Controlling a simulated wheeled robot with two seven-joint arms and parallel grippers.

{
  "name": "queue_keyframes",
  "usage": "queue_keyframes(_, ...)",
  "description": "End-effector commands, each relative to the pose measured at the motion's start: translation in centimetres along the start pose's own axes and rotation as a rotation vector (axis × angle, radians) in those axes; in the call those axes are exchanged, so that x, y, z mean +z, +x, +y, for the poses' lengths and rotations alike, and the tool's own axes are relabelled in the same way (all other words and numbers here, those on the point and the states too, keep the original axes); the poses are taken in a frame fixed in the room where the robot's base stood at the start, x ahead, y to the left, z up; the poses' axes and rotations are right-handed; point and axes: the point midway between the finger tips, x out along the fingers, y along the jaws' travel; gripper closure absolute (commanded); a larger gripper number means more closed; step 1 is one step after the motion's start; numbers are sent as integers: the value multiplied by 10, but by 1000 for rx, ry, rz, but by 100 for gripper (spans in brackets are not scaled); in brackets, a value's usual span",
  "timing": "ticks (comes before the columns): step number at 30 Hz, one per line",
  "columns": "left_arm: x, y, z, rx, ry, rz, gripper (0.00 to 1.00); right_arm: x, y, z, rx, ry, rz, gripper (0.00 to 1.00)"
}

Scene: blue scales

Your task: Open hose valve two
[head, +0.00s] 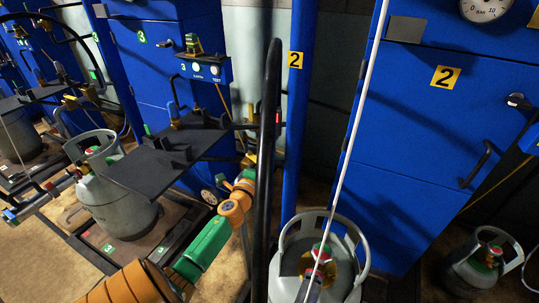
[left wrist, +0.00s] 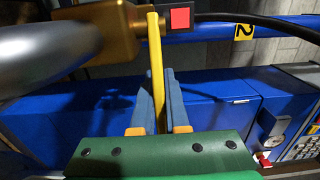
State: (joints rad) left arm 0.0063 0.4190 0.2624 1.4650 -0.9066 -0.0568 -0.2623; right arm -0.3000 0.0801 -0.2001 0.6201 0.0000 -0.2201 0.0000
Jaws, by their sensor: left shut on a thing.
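In the left wrist view, the yellow lever (left wrist: 155,58) of a brass hose valve (left wrist: 108,42) stands between the two blue-grey fingers of my left gripper (left wrist: 157,80). The gripper is shut on the lever. The lever points roughly across the line of the black hose (left wrist: 240,17), which leaves the valve to the right past a red square tag (left wrist: 180,18). A yellow label "2" (left wrist: 244,31) is beside it. In the head view, my left gripper (head: 248,162) is small and partly hidden by its own wrist and the hose. My right gripper is in neither view.
A grey cylinder (head: 288,262) stands below, by the blue post (head: 301,140) labelled "2". A dark hose (head: 268,170) and a white line (head: 352,130) cross the middle. A dark shelf (head: 150,172) is left of the gripper. A blue cabinet (head: 400,190) stands right.

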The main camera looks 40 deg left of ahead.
Motion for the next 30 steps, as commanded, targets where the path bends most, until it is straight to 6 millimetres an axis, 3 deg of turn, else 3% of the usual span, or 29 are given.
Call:
queue_keyframes(12, 0, -10, 2, 2, 0, 155, 100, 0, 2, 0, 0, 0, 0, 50)
queue_keyframes(26, 0, -10, 2, 3, -1, 168, 100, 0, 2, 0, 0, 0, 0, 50)
queue_keyframes(27, 0, -10, 2, 3, -1, 167, 80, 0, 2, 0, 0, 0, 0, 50)
queue_keyframes(30, 0, -10, 2, 2, -1, 167, 57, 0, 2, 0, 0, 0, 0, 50)
